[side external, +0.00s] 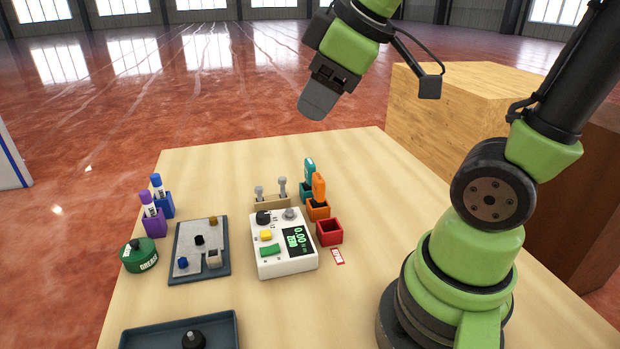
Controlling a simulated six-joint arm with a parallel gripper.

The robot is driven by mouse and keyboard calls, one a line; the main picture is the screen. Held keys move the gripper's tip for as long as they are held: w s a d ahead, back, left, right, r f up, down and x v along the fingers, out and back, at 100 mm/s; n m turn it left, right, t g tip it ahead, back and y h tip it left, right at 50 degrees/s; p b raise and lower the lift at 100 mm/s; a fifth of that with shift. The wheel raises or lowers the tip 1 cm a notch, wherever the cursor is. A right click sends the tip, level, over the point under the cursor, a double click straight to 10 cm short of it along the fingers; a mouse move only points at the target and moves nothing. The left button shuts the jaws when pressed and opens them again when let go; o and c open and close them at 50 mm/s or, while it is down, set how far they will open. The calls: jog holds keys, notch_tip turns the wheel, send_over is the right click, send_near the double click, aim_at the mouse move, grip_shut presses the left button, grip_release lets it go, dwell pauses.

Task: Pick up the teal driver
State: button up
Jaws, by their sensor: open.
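The teal driver (309,167) stands upright in a teal holder (305,190) toward the back of the table, behind and slightly left of an orange driver (319,186). Only its upper part shows; the rest is down in the holder. My gripper (318,103) is above the back of the table, higher than the teal driver and apart from it. It is open and empty. From this side its fingers overlap, so the gap between them does not show.
The orange driver sits in an orange holder (318,211), close to the teal one. A red box (329,232), a white device with a display (283,245) and a beige rack (272,201) stand nearby. Markers, a green tin (139,255) and trays are left. The table's right middle is clear.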

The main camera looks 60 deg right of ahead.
jog(key=w+d+f+n+g+h, duration=0.1)
jog(key=w+d+f+n, duration=0.2)
jog(key=w+d+n, duration=0.25)
jog(key=n+g+h, duration=0.2)
jog(key=n, duration=1.5)
send_near(310, 161)
jog(key=w+f, duration=0.1)
jog(key=f, duration=0.1)
jog(key=shift+n, duration=0.35)
jog(key=x, duration=0.4)
jog(key=shift+d+f, duration=0.1)
jog(key=shift+d, duration=0.1)
jog(key=x, duration=0.5)
jog(key=shift+s+d+f, duration=0.15)
jog(key=shift+d+f, duration=0.05)
jog(key=shift+f, duration=0.15)
grip_shut()
